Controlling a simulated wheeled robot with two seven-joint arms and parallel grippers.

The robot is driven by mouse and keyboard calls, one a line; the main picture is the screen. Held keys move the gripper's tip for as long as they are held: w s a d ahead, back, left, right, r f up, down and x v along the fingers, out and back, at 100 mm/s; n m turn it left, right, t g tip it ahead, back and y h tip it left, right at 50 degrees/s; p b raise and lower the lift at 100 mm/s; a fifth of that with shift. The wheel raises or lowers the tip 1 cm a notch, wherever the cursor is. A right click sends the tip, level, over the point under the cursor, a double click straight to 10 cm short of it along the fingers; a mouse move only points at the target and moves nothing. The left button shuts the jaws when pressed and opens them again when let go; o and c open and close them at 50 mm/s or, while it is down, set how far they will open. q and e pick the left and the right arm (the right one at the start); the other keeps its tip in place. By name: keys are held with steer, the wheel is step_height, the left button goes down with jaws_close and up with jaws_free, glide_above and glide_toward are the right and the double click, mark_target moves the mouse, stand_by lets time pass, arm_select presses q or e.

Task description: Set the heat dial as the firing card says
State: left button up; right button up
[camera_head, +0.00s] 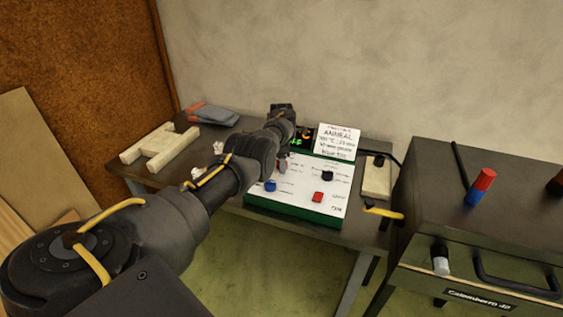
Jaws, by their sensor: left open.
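The control box (293,209) has a white top face and green sides. On it are a blue knob (270,186), a black knob (327,174) and a red square button (318,197). I cannot tell which knob is the heat dial; its labels are too small. My left arm hides the panel's left back part. My right gripper is out of view.
A dark kiln-like case (486,220) with a handle stands at right, a red and blue cylinder (480,187) on top. A pale block (377,178) and yellow-handled item (383,211) lie beside the panel. Wooden pieces (158,147) and grey-red gloves (213,115) lie at left.

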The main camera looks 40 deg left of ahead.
arm_select(q)
steer(key=c, duration=1)
